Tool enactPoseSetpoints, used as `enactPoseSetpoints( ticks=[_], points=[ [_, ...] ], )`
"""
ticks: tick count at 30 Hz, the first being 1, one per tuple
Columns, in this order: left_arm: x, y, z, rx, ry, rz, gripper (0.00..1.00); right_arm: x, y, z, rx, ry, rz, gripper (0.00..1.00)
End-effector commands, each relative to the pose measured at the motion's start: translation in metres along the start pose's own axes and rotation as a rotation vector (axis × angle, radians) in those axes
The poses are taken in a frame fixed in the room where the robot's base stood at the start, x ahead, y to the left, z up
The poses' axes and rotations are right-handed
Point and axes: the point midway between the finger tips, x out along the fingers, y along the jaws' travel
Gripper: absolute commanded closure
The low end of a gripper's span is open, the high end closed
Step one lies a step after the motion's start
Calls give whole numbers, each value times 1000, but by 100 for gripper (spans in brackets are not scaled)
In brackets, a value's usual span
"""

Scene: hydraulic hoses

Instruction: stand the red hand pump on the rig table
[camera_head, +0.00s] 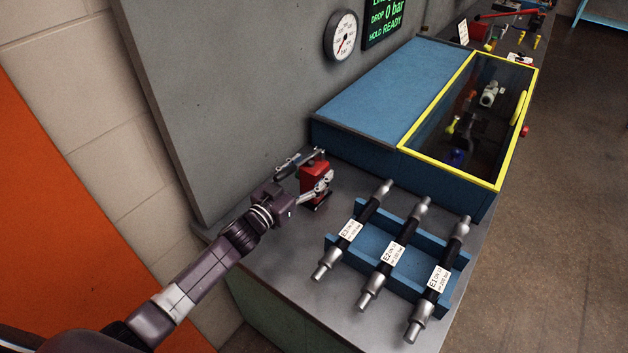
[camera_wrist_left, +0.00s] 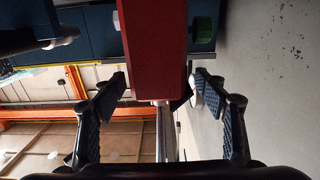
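The red hand pump (camera_head: 314,178) stands upright on the grey bench top near the back wall, beside the blue cabinet. My left gripper (camera_head: 305,178) is at the pump, with one finger behind it and one in front. The left wrist view shows the pump's red body (camera_wrist_left: 155,45) between the two fingers (camera_wrist_left: 160,88), with a narrow gap at the right finger. The gripper looks open around the pump; contact at the left finger is unclear. A silver rod (camera_wrist_left: 165,130) extends from the pump towards the wrist. My right gripper is not in view.
A blue rack (camera_head: 372,245) with three labelled hoses lies on the bench right of the pump. The blue cabinet (camera_head: 390,85) with a yellow-framed window (camera_head: 480,110) stands behind. A pressure gauge (camera_head: 342,36) hangs on the wall. Bare bench top (camera_head: 285,255) shows in front of the pump.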

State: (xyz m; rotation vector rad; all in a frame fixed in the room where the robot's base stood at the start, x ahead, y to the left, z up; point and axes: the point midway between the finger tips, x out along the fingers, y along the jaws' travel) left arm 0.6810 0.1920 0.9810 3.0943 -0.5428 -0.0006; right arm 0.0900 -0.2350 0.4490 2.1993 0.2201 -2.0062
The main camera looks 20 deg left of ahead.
Motion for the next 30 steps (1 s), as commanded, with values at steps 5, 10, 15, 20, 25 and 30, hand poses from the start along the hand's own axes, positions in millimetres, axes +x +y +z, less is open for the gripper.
enactPoseSetpoints(
  ticks=[5, 10, 15, 20, 25, 30],
  points=[
    [0, 0, 0, 0, 0, 0, 53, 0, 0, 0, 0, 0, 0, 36],
    [0, 0, 0, 0, 0, 0, 72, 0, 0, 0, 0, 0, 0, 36],
    [0, 0, 0, 0, 0, 1, 91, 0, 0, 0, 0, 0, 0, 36],
    [0, 1, 0, 0, -1, 1, 100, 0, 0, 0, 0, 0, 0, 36],
    [0, 1, -3, 0, 6, 2, 100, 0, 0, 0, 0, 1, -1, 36],
    [0, 0, -6, 1, 7, 2, 100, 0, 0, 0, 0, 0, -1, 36]
  ],
)
